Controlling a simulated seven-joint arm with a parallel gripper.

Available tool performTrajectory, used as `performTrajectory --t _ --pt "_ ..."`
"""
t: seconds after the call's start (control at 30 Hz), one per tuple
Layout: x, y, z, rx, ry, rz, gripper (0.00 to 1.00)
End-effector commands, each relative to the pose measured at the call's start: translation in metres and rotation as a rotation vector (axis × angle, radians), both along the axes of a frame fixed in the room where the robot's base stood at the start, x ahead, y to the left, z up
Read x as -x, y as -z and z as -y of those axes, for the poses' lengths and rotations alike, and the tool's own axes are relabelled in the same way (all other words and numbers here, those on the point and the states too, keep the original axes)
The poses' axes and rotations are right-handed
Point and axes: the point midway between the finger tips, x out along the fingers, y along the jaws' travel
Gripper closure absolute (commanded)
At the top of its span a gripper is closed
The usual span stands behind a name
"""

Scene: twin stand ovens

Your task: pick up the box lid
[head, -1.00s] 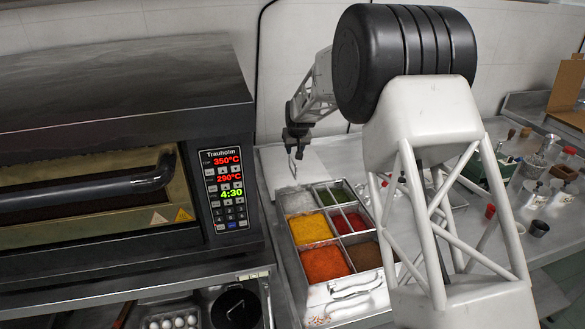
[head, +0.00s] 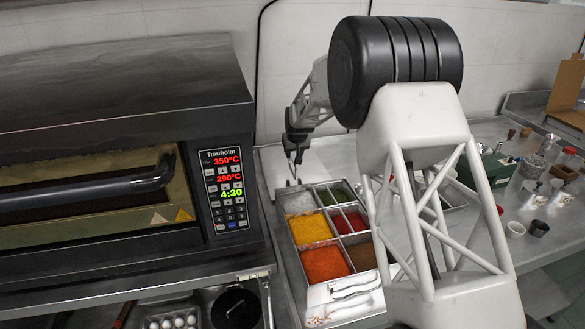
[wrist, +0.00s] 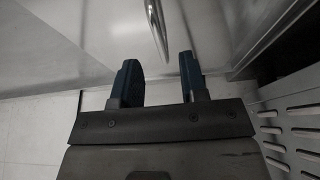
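A metal box (head: 318,237) with several compartments of coloured fillings stands open on the counter, right of the oven. No lid covers it. I cannot clearly make out a separate lid in the head view. In the wrist view a slim metal handle (wrist: 157,28) stands out from a smooth grey metal surface, which may be the lid. My gripper (head: 295,158) points down over the counter behind the box's back edge. In the wrist view its two dark blue fingers (wrist: 158,62) are apart with nothing between them, and the handle lies just beyond their tips, roughly in line with the gap.
The black oven (head: 120,120) with its thick door handle stands close on the left. The tiled wall is behind my gripper. Jars and small cups (head: 515,229) and a green box (head: 498,170) stand on the right. An egg tray (head: 172,318) is below at the front.

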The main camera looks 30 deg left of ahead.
Motion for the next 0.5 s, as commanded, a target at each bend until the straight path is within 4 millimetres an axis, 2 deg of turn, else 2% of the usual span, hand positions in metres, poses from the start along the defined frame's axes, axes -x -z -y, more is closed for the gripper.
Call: performTrajectory --t 0.5 --pt "-0.008 0.040 -0.011 0.001 0.000 -0.001 0.61"
